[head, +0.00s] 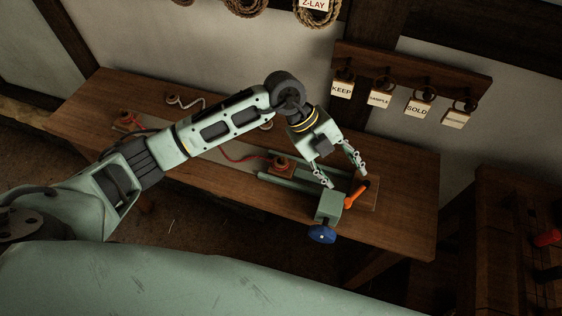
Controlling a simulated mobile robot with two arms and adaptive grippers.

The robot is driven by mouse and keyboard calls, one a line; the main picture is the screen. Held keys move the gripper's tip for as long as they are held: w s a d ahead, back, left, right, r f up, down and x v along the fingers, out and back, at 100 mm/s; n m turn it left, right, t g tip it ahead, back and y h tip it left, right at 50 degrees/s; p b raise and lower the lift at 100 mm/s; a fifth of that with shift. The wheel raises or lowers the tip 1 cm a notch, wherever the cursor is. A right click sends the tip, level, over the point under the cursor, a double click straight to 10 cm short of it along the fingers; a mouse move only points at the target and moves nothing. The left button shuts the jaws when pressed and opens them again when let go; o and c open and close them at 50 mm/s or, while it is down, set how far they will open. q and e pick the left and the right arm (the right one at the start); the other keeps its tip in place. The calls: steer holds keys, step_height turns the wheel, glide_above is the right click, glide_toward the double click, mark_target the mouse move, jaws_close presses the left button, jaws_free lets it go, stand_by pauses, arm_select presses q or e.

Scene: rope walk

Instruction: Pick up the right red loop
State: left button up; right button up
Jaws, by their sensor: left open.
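A thin red rope (236,158) lies along the bench, partly hidden behind my left arm. Its right end meets a round reddish-brown piece (282,161) on a small block; a separate loop there is too small to make out. Its left end is by another small block (127,119). My left gripper (345,177) is open and empty, with its fingers spread to the right of the right-hand piece and above a green vise-like device (329,205) with an orange handle (356,194). My right gripper is out of view.
The device has a blue wheel (322,234) at the bench's (408,215) front edge. Labelled tags, including KEEP (342,89) and SOLD (417,109), hang on the wall. The bench's right end is clear.

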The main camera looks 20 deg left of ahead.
mark_target(279, 159)
arm_select(q)
steer(key=w+a+n+y, duration=0.1)
steer(key=a+y, duration=0.1)
steer(key=a, duration=0.3)
steer(key=w+a+f+y, duration=0.1)
steer(key=w+a+y, duration=0.1)
steer(key=a, duration=0.3)
steer(key=w+a+n+y, duration=0.1)
steer(key=a+y, duration=0.2)
steer(key=a, duration=0.2)
steer(key=shift+w+a+f+n+t, duration=0.2)
steer(key=shift+a+f+n+t, duration=0.05)
steer(key=shift+n+t, duration=0.05)
steer(key=f+p, duration=0.1)
steer(key=f, duration=0.1)
steer(key=f+p, duration=0.1)
steer(key=f, duration=0.1)
steer(key=f+p, duration=0.1)
steer(key=f, duration=0.1)
steer(key=shift+s+a+f, duration=0.25)
steer(key=shift+s+f, duration=0.1)
steer(key=shift+f, duration=0.05)
steer(key=shift+w+f, duration=0.1)
steer(key=shift+f, duration=0.35)
steer(key=shift+c, duration=0.3)
steer(key=c, duration=0.8)
steer(key=shift+c, duration=0.2)
steer(key=shift+r, duration=0.1)
